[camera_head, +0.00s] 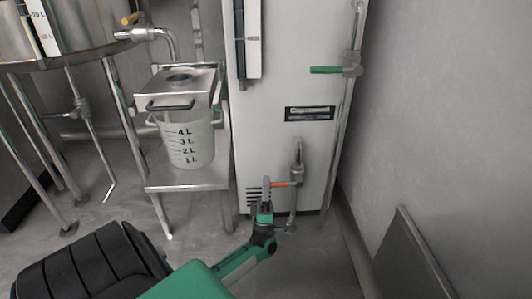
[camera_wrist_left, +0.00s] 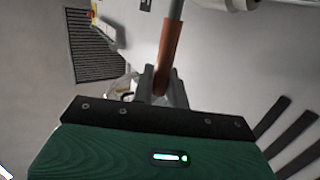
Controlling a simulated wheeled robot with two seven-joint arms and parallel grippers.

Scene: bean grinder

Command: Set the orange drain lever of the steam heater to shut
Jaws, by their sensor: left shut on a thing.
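The steam heater (camera_head: 262,120) is a tall white cabinet in the middle of the head view. Its orange drain lever (camera_head: 281,184) sits low on the front, on a grey valve pipe, and points roughly level to the left. My left gripper (camera_head: 266,192) reaches up from below and is shut on the lever's outer end. In the left wrist view the orange lever (camera_wrist_left: 167,55) runs down between the fingers (camera_wrist_left: 158,82). My right gripper is not in view.
A green lever (camera_head: 326,70) sits higher on the right pipe. A metal stand holding a graduated bucket (camera_head: 186,138) is left of the heater. A steel tank (camera_head: 75,35) on legs is farther left. A grey panel (camera_head: 412,255) leans at the right wall.

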